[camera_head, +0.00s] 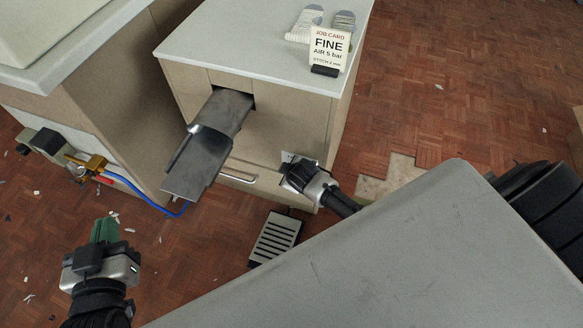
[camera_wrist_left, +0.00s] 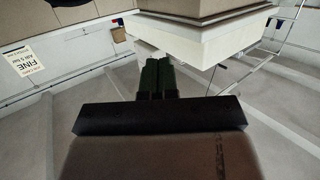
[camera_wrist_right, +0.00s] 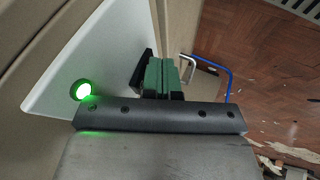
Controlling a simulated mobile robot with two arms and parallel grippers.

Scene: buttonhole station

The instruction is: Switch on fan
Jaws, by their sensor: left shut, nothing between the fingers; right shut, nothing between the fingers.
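A pale switch plate (camera_wrist_right: 85,70) on the cabinet front carries a glowing green lamp (camera_wrist_right: 83,90) and a black part (camera_wrist_right: 141,72), likely the switch. No fan can be made out. My right gripper (camera_wrist_right: 162,66) is shut and empty, with its green fingertips right beside the black part; whether they touch it I cannot tell. In the head view my right gripper (camera_head: 289,172) is at the cabinet's lower right front and hides most of the plate. My left gripper (camera_head: 104,227) is shut and empty, above the floor at lower left, away from the cabinet.
The cabinet (camera_head: 262,40) bears a job card (camera_head: 329,46) reading FINE, AIR 5 bar. A grey metal arm (camera_head: 208,145) juts from its front above a drawer handle (camera_head: 239,178). A slatted pedal (camera_head: 275,238) lies on the floor. A blue hose (camera_head: 135,190) runs at left.

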